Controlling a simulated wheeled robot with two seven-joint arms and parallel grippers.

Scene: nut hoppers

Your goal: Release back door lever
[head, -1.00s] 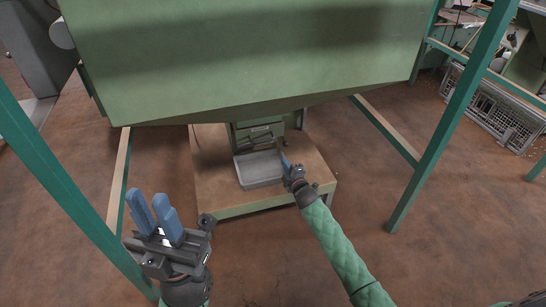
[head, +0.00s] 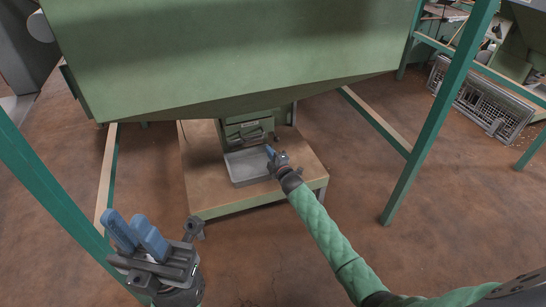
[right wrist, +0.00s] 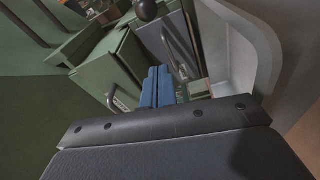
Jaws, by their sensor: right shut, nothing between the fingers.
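The green hopper outlet (head: 246,128) hangs under the big hopper, above a grey tray (head: 252,182). In the right wrist view a dark ball knob (right wrist: 147,10) shows at the top, with a bar handle (right wrist: 178,52) below it and a curved handle (right wrist: 124,102) on a green panel. I cannot tell which of these is the back door lever. My right gripper (head: 269,151) is at the outlet's front right, over the tray's right side. Its blue fingers (right wrist: 158,70) are together and empty, apart from the handles. My left gripper (head: 128,220) is open and empty at lower left.
The tray stands on a wooden-topped stand (head: 212,205). The large green hopper (head: 230,60) overhangs it. Green frame posts (head: 440,115) stand left and right. A wire crate (head: 485,100) lies at the back right. The brown floor in front is clear.

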